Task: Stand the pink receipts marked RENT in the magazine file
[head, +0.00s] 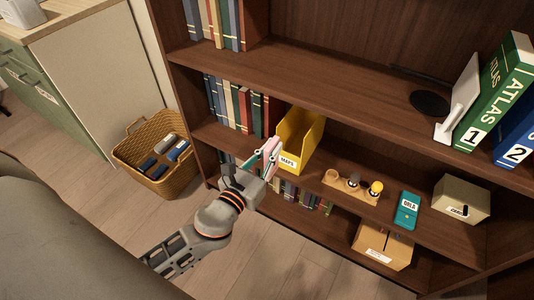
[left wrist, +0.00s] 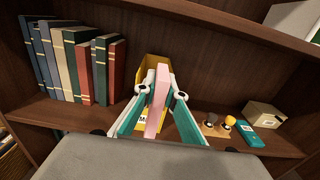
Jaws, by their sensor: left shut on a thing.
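The yellow magazine file (head: 308,128) stands on the middle shelf, open at the top, with a white label on its front; it also shows in the left wrist view (left wrist: 152,62), partly hidden behind my gripper. My left gripper (head: 266,151) is shut on the pink receipts (left wrist: 158,100), a thin upright bundle between the teal fingers. The bundle is in front of the file, near its left side in the head view. I cannot tell whether they touch. No RENT mark is legible. My right gripper is not in view.
Books (head: 236,105) stand just left of the file. To its right are a wooden holder with small knobs (head: 352,186), a teal box (head: 407,210) and a beige box (head: 461,198). The upper shelf (head: 330,82) overhangs. A wicker basket (head: 150,150) stands on the floor.

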